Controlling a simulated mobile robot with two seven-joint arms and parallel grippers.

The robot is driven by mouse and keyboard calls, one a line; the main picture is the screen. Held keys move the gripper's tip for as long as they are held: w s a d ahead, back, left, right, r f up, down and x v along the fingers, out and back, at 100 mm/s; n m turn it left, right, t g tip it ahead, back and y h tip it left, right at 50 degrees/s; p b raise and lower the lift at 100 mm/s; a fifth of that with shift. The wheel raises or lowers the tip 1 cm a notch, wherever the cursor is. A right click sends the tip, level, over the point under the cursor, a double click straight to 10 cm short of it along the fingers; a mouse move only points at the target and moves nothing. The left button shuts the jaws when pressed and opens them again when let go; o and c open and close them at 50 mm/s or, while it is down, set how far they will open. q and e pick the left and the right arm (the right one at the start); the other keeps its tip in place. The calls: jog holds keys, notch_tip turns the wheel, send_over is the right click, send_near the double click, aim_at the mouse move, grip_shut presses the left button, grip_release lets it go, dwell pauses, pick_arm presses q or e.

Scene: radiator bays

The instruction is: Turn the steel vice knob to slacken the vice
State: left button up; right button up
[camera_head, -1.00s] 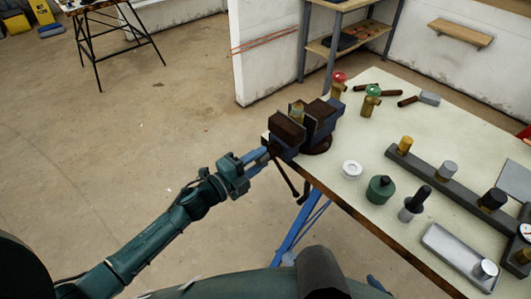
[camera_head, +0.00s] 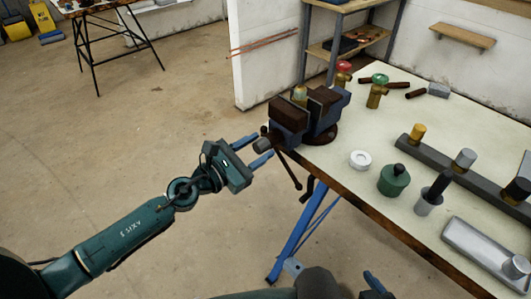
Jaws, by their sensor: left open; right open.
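The vice (camera_head: 308,116) is blue with rusty brown jaws, mounted on the near left corner of the workbench. The grey steel knob (camera_head: 262,144) sticks out of the vice's left side, above a dark hanging handle bar (camera_head: 288,171). My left gripper (camera_head: 257,150) is open, its two blue fingers pointing at the vice around the knob. Whether they touch it I cannot tell. My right gripper (camera_head: 333,277) is open at the bottom edge, partly cut off and away from the vice.
Blue bench legs (camera_head: 295,235) stand below.

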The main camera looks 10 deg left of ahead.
pick_arm(q)
jog(key=m, duration=0.7)
jog(key=shift+a, duration=0.1)
grip_shut()
dwell(0.3)
